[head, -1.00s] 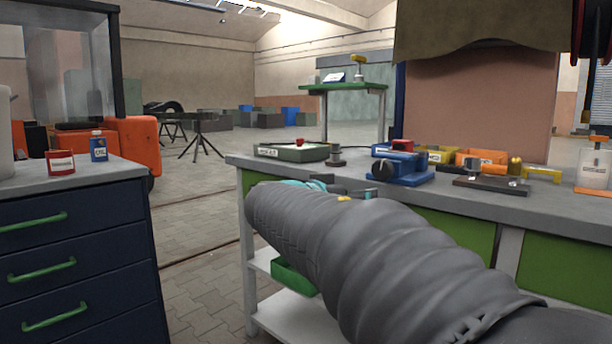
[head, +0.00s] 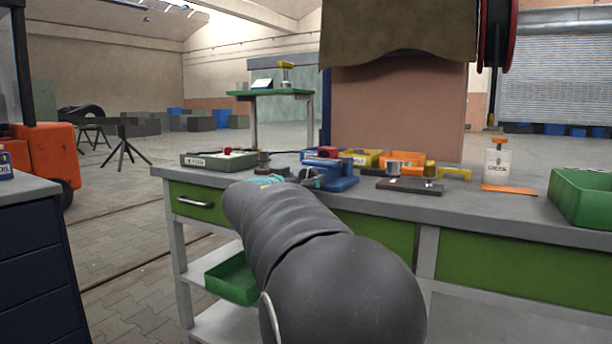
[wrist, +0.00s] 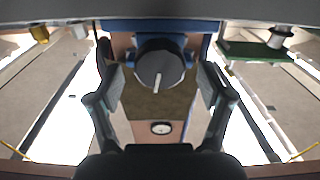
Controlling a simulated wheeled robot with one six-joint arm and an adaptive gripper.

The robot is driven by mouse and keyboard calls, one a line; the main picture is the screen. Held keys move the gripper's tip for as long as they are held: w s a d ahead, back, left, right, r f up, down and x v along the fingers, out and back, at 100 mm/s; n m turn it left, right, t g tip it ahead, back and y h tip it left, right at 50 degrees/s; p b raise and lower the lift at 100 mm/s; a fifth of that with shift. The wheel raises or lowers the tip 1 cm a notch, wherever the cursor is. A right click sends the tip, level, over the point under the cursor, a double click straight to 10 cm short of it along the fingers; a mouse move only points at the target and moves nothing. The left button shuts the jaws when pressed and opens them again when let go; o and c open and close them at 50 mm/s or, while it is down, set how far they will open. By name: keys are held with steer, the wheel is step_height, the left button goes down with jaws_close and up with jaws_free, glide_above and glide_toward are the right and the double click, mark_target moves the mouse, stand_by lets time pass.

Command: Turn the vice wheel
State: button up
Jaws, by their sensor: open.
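The blue vice (head: 341,178) stands on the grey workbench top, with a red part on it. Its wheel (wrist: 160,66) is a dark round knob with a pale line pointing down in the wrist view. My gripper (wrist: 160,84) is open, with one finger on each side of the wheel in that picture. I see space between the fingers and the wheel, and no clear contact. In the head view my gripper (head: 290,180) is at the left side of the vice, partly hidden behind my grey arm.
A grey-green tray (head: 219,161) lies left on the bench (head: 480,211). A green bin (head: 583,198) is at the right.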

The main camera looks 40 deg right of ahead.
steer(key=shift+x, duration=0.9)
steer(key=c, duration=1.2)
steer(key=shift+o, duration=0.2)
steer(key=shift+f+n+b, duration=0.15)
steer(key=shift+n+b, duration=0.25)
steer(key=shift+b, duration=0.05)
